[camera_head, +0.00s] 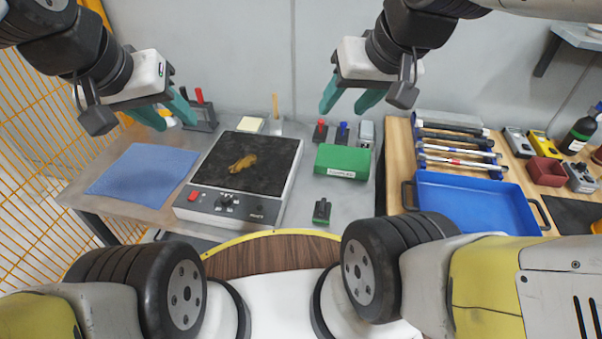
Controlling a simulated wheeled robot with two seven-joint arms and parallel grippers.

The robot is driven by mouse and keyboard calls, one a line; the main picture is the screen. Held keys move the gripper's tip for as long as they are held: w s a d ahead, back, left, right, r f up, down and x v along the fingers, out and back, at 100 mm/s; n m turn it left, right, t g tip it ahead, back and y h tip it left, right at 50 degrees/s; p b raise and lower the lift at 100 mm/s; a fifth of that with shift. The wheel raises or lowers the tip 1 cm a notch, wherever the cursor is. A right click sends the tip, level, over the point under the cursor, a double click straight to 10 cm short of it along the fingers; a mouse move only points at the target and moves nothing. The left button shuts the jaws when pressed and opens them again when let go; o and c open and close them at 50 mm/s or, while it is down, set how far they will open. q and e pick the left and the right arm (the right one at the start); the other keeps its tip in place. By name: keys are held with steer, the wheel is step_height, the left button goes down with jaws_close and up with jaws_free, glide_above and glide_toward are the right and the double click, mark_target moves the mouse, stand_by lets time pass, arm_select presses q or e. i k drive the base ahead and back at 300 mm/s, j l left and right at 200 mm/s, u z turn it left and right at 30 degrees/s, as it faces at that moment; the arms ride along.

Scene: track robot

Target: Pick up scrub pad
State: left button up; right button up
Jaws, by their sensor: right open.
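No thing is clearly marked as the scrub pad. A flat green block with a white label (343,161) lies on the grey bench, right of the hot plate. A small pale yellow pad (250,125) lies behind the hot plate. I cannot tell which of these is the scrub pad. My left gripper (177,123) is raised above the bench's left back part, its teal fingers apart and empty. My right gripper (343,109) is raised above and behind the green block, its fingers apart and empty. Neither gripper touches either object.
A hot plate (249,206) with a brown lump (243,163) on top stands mid-bench. A blue cloth (146,174) lies left. Small red (320,132) and blue (342,133) items stand behind the green block. A blue tray (478,205) and tools occupy the right-hand wooden table.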

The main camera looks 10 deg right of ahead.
mark_target(322, 208)
steer(key=k+l+u, duration=0.2)
steer(key=l+u, duration=0.15)
steer(key=k+l+u, duration=0.35)
steer(key=l, duration=0.2)
steer(key=k+l+u, duration=0.35)
steer(key=i, duration=0.1)
